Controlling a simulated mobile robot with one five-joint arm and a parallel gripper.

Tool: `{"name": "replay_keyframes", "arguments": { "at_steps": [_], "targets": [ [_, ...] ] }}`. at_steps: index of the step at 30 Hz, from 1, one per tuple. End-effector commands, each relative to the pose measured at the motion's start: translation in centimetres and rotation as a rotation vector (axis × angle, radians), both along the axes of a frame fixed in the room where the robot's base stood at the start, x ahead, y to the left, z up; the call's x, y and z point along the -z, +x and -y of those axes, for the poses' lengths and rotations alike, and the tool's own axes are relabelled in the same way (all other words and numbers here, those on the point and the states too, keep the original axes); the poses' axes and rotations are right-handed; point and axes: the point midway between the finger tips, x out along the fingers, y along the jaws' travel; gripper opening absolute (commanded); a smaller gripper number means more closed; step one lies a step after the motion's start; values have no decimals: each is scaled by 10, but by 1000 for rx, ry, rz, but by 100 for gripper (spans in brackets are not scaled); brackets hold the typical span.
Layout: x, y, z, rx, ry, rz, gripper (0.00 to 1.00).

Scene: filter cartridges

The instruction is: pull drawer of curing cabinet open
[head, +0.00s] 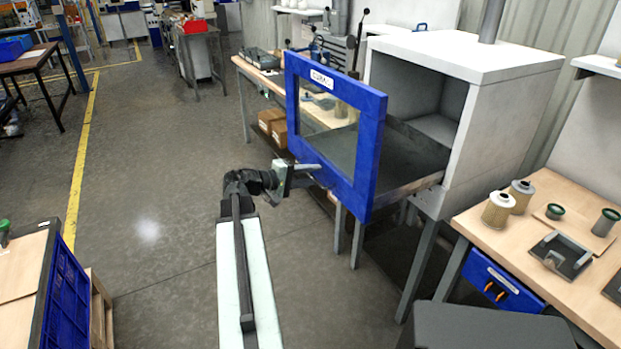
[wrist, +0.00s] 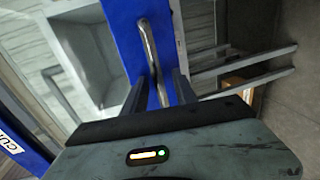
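The curing cabinet (head: 500,62) is a white box on legs, right of centre in the head view. Its drawer has a blue framed front (head: 366,150) with a window and stands well out from the box; the grey tray (head: 412,184) behind it shows. The blue front also shows in the wrist view (wrist: 124,30). A metal bar handle (wrist: 150,45) is fixed to it. My gripper (head: 308,168) is at the front's lower left part. In the wrist view my gripper (wrist: 160,92) has its fingers apart, one on each side of the handle, with gaps showing beside the bar.
A wooden bench (head: 545,215) with filter cartridges (head: 498,210) stands at the right. Another bench (head: 262,78) is behind the drawer front. A blue crate (head: 62,300) is at the lower left. The floor (head: 150,180) left of my arm is clear.

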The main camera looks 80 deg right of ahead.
Motion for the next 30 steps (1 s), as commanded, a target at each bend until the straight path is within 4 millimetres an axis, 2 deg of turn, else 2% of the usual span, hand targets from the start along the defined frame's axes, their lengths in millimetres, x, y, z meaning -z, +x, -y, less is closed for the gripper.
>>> {"name": "replay_keyframes", "arguments": {
  "at_steps": [4, 10, 15, 30],
  "targets": [
    [-4, 10, -8, -2, 0, 0, 34],
    [-13, 39, -34, -4, 0, 0, 34],
    [-16, 55, -48, -1, 0, 0, 34],
    [-16, 57, -50, 1, 0, 0, 34]
  ]
}}
